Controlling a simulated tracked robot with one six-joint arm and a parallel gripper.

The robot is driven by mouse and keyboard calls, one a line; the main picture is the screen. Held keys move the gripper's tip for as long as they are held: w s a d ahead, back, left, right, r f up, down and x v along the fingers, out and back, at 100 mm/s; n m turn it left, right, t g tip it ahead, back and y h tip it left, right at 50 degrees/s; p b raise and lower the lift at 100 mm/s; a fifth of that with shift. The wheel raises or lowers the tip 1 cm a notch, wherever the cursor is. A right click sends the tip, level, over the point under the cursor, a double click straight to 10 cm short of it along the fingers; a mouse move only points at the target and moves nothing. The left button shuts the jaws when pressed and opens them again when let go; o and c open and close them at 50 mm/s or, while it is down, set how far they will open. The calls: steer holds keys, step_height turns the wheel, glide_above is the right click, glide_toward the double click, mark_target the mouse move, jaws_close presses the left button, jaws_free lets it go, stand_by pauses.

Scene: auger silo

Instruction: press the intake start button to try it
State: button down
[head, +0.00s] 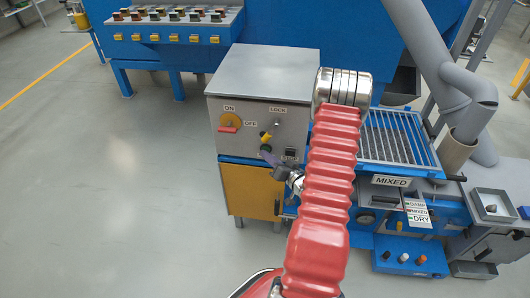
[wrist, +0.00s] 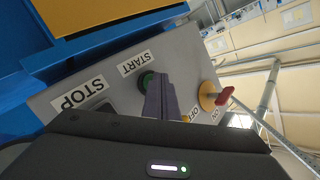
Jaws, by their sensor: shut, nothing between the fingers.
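The green start button (wrist: 146,80) sits on the grey control box beside the START label (wrist: 133,63), with a dark ring around it. My gripper (wrist: 160,82) is shut and empty, its purple-grey fingertips right at the button and covering part of it. I cannot tell whether they touch it or press it in. In the head view my gripper (head: 267,154) is at the front of the control box (head: 262,75), below a yellow knob (head: 265,136). The START label is hidden there. The STOP label (wrist: 79,93) lies left of the button in the wrist view, by a dark switch.
A red-handled ON/OFF switch (head: 230,122) is left of my gripper on the same panel. A slatted intake grate (head: 400,138) marked MIXED is to the right, near a grey pipe (head: 440,65). A blue bench with several knobs (head: 170,25) stands behind. The left floor is clear.

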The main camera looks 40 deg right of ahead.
steer(key=shift+s+a, duration=0.55)
steer(key=shift+a, duration=0.1)
steer(key=shift+a, duration=0.1)
stand_by(0.3)
steer(key=s+a, duration=0.1)
steer(key=a, duration=0.1)
steer(key=s+a, duration=0.1)
steer(key=s, duration=0.1)
steer(key=shift+a, duration=0.4)
stand_by(0.6)
